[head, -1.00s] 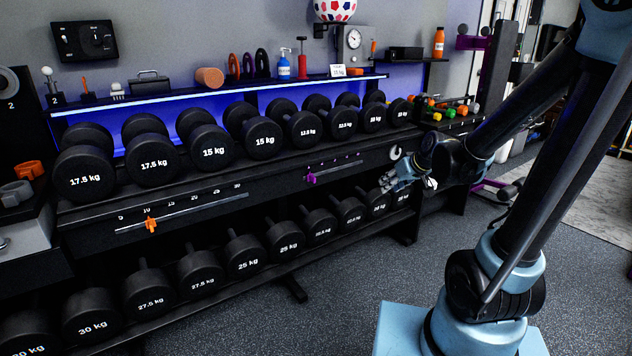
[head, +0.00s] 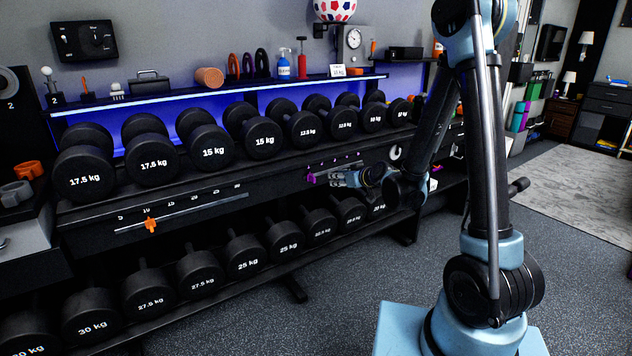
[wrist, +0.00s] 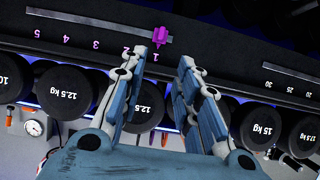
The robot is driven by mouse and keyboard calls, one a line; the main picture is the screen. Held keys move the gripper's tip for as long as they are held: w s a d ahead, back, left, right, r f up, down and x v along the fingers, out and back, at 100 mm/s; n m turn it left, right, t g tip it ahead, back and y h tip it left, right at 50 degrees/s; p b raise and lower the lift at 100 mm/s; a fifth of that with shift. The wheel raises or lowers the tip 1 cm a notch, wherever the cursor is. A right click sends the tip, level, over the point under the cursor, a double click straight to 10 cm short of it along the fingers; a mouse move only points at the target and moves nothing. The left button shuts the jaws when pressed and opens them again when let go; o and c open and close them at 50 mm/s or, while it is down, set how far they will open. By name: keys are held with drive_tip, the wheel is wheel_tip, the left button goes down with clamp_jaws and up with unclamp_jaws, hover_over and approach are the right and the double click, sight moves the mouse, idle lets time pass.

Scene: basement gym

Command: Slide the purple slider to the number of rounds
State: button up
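The purple slider (head: 311,178) stands at the left end of its short track on the rack's front rail. In the wrist view, which is turned over, the slider (wrist: 160,36) is at the "1" end of a scale running 1 to 5. My gripper (head: 334,178) is just right of the slider in the head view. In the wrist view my gripper (wrist: 164,56) has its two fingers apart with nothing between them. The slider lies just beyond the fingertips, nearer the left finger; I cannot tell whether they touch. No number of rounds is clearly readable.
An orange slider (head: 151,225) sits on a longer track at 10. Dumbbells (head: 214,146) fill the rack above and below the rail. A sign card (head: 343,71) and a clock (head: 353,42) are above. The floor (head: 340,300) in front is clear.

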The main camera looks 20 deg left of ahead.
sight(315, 178)
drive_tip(key=x, duration=1.7)
drive_tip(key=shift+w+a, duration=0.2)
drive_tip(key=shift+a, duration=0.05)
clamp_jaws()
